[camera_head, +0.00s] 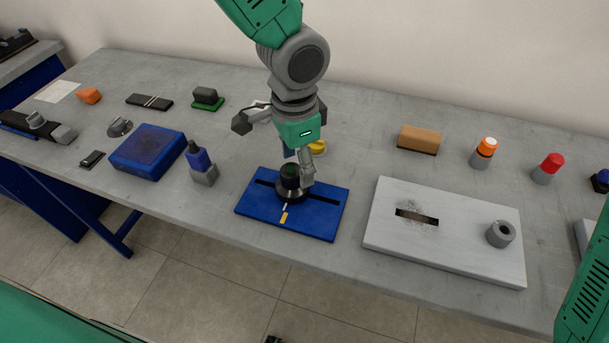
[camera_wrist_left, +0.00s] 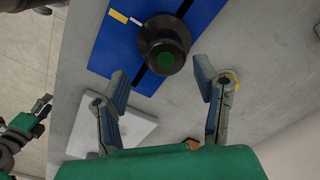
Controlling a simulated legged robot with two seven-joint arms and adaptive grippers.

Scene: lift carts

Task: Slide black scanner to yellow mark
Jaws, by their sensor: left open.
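The black scanner (camera_head: 291,184) is a round black piece with a green top. It stands on the slot of a blue board (camera_head: 325,220) and also shows in the left wrist view (camera_wrist_left: 164,44). The yellow mark (camera_head: 283,218) is a small strip on the board's near side, with a short white line between it and the scanner. My left gripper (camera_head: 299,168) is open just behind and above the scanner. In the left wrist view its fingers (camera_wrist_left: 163,76) are spread, with the scanner beyond their tips. My right gripper (camera_wrist_left: 41,106) is small and dark at the left edge there.
A white board (camera_head: 460,238) with a slot and a grey ring (camera_head: 500,233) lies to the right. A blue box (camera_head: 148,151) and a blue-topped grey piece (camera_head: 202,165) stand to the left. A yellow round piece (camera_head: 318,147) is behind the gripper. The bench's front edge is close.

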